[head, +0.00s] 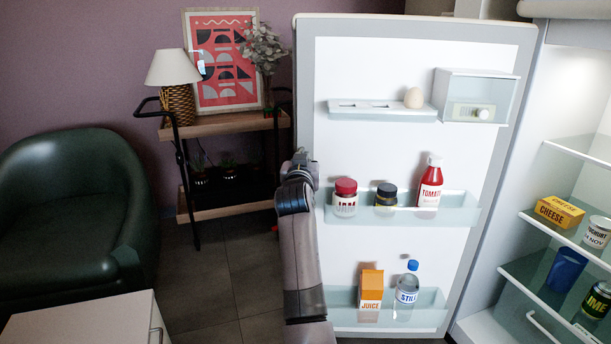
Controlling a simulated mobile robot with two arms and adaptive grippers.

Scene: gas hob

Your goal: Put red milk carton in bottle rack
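I see no red milk carton in the head view. The fridge door stands open, and its lowest shelf, a pale translucent bottle rack (428,315), holds an orange juice carton (370,284) and a clear bottle with a blue cap (407,288), both upright. My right arm rises from the bottom middle, in front of the door's left edge. My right gripper (300,166) is at its far end beside that edge, small and partly hidden by the arm. I cannot make out its fingers or anything held. My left gripper is out of view.
The middle door shelf (465,211) holds two jars and a red tomato bottle (430,184). Inside the fridge at right are a cheese box (559,211) and several containers. A green armchair (70,210), a cart (222,126) and a white cabinet (85,322) stand left.

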